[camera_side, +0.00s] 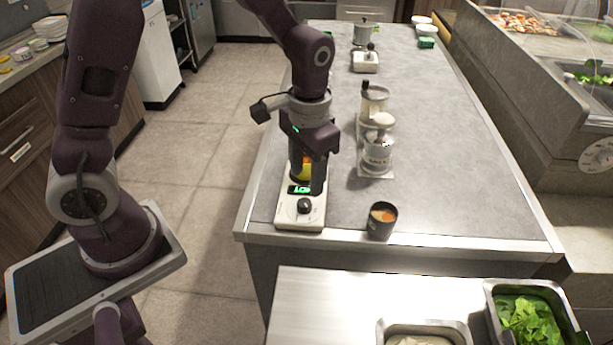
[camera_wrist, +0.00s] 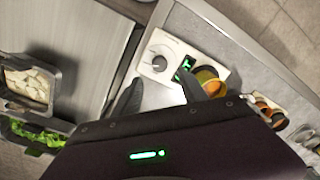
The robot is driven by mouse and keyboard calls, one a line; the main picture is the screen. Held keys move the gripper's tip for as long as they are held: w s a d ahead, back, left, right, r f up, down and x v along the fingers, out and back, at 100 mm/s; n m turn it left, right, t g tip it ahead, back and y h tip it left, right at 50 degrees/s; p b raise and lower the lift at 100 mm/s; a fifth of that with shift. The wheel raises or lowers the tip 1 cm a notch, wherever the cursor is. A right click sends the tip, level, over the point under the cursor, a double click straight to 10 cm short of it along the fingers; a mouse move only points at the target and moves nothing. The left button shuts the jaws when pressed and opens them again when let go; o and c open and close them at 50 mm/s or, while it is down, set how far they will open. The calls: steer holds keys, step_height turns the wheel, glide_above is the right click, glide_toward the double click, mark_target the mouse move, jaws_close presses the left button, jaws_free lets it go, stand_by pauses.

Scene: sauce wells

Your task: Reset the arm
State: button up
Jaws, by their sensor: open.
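My gripper (camera_side: 306,182) is open, pointing down low over a white scale (camera_side: 291,217) at the near left corner of the counter. The scale has a dark knob and a lit green display. A small yellow-orange container (camera_side: 305,169) shows behind the fingers, partly hidden by them. In the wrist view, the two dark fingertips (camera_wrist: 160,90) are spread apart over the white scale (camera_wrist: 150,84). The round orange-yellow container (camera_wrist: 210,82) there lies beside the right finger, and I cannot tell if they touch. Nothing shows held between the fingers.
A dark cup with orange contents (camera_side: 381,221) stands at the counter's front edge, right of the scale. A white dispenser-like device (camera_side: 377,155) stands behind it. Metal tubs of lettuce (camera_side: 530,318) and pale food (camera_side: 425,335) are in front. The counter's right side (camera_side: 460,180) is clear.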

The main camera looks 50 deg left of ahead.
steer(key=s+r+t, duration=0.2)
steer(key=s+r, duration=0.4)
steer(key=r, duration=0.5)
steer(key=s+a+r+t, duration=0.1)
steer(key=s+r+t, duration=0.2)
steer(key=s, duration=0.9)
step_height(320, 180, up, 3)
steer(key=shift+a+f+n+t+h, duration=0.15)
steer(key=shift+a+n+t+h, duration=0.15)
steer(key=shift+a+n, duration=0.1)
